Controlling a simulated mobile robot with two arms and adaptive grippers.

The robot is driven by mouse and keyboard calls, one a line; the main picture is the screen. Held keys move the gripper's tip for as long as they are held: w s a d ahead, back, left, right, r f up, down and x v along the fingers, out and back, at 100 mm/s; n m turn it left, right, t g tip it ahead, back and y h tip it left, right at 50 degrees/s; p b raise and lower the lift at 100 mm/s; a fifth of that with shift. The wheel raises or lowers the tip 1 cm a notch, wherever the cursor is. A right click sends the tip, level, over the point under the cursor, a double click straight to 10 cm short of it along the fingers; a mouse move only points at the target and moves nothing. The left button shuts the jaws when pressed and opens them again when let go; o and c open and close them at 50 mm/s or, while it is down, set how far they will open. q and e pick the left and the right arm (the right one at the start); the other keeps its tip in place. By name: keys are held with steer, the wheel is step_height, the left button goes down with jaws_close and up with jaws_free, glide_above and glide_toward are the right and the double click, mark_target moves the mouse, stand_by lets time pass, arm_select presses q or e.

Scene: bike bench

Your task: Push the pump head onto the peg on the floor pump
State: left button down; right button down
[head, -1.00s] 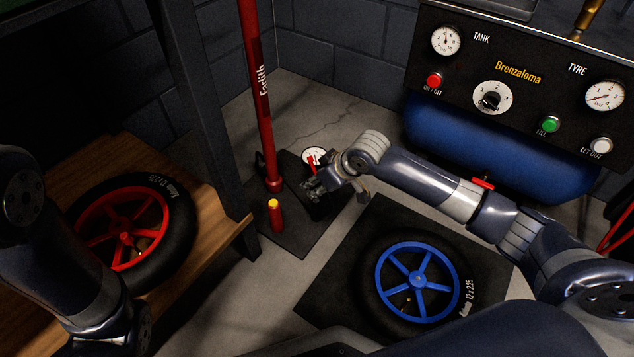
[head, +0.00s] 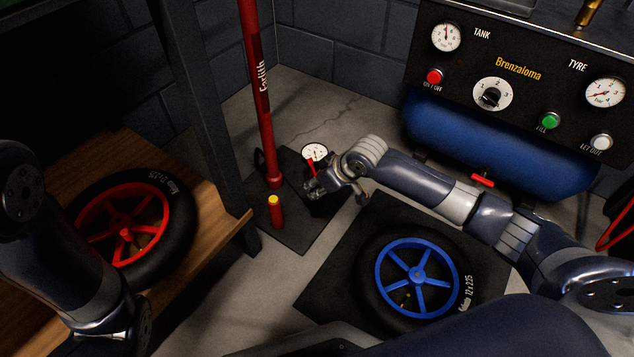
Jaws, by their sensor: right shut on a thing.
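The floor pump (head: 266,120) stands upright at the centre left, with a tall red barrel on a dark base plate. Its peg (head: 276,212), a short red post with a yellow top, stands at the front of the base, its top uncovered. My right gripper (head: 314,188) is low over the right side of the base, to the right of the peg and apart from it. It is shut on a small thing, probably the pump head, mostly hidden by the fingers. A slim red part shows just above the fingers. My left arm is at the left edge; its gripper is out of view.
A white gauge (head: 314,152) sits behind my right gripper. A blue-rimmed wheel (head: 418,282) lies on a black mat (head: 322,292) at the front. A red-rimmed wheel (head: 122,232) lies on a wooden shelf (head: 213,208). The compressor (head: 490,145) stands at back right.

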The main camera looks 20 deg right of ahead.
steer(key=shift+f, duration=0.5)
steer(key=c, duration=1.2)
jaws_free()
